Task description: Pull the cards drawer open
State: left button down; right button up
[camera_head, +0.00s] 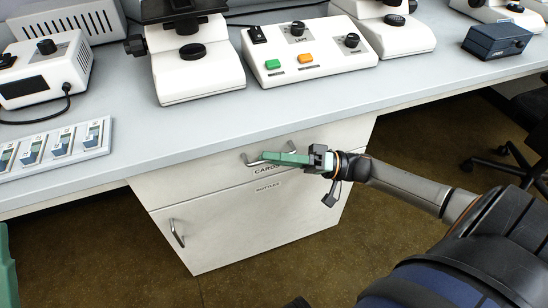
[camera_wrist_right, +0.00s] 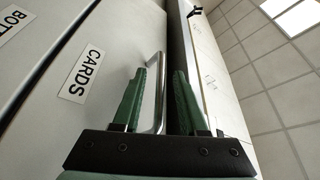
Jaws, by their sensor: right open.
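The cards drawer (camera_head: 206,176) is the upper front of the white cabinet under the bench, labelled CARDS, and it looks flush and shut. Its metal bar handle (camera_head: 248,161) shows partly behind my right gripper (camera_head: 268,157). In the right wrist view, the handle (camera_wrist_right: 161,88) runs between the two green fingers of my right gripper (camera_wrist_right: 163,75). The fingers are apart, one on each side of the bar, with gaps visible. A green piece at the left edge of the head view looks like part of my left gripper (camera_head: 7,268); its fingertips are hidden.
Below is the bottles door (camera_head: 215,235) with its own handle (camera_head: 177,233). The bench top (camera_head: 190,125) overhangs the drawer and carries a control box (camera_head: 310,55), a microscope (camera_head: 197,75) and a slide tray (camera_head: 55,150). Open floor lies in front.

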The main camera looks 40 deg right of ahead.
grip_shut()
dwell(0.3)
dwell(1.1)
